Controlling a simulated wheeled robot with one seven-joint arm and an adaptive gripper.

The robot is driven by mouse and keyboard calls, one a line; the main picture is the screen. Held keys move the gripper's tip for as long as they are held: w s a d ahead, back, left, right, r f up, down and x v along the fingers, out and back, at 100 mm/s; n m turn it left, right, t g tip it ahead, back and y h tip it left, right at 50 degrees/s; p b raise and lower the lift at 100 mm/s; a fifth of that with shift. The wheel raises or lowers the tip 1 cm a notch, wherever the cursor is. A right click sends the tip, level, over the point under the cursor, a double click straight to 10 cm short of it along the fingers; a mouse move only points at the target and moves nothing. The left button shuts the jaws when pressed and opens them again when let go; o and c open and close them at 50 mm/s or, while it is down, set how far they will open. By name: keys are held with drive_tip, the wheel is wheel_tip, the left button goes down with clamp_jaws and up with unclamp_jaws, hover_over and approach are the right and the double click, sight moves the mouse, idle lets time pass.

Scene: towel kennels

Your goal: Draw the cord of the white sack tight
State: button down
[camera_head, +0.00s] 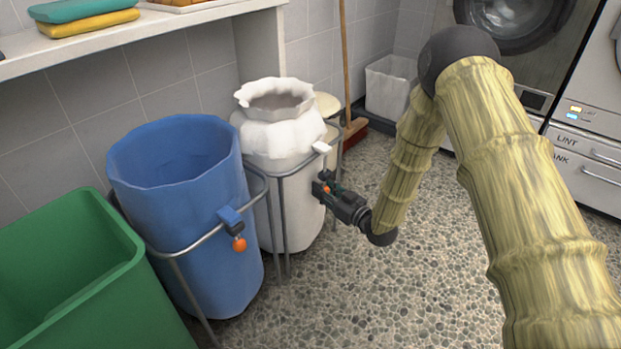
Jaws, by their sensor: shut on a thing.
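The white sack (288,211) stands upright in a grey metal frame (283,232) left of the middle. Its neck is gathered below a frilled mouth (272,102), which is partly open. A small white block (321,147) sits at the sack's right side, near the frame's rim. My gripper (326,187) is at the right side of the sack, just below that block. It is shut on a small orange piece (326,189), which looks like the cord's pull. Any cord between the block and my gripper is too small to tell.
A blue sack (205,250) with an orange ball (239,244) on its front stands in a frame to the left. A green bin (75,270) is at front left. A broom (346,60) and a white basket (388,92) are behind. The speckled floor (350,290) is clear.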

drive_tip(key=shift+s+f, duration=0.1)
drive_tip(key=shift+f, duration=1.45)
drive_tip(key=c, duration=1.1)
unclamp_jaws()
drive_tip(key=shift+f, duration=0.15)
drive_tip(key=v, duration=1.1)
drive_tip(key=shift+s+d, duration=0.3)
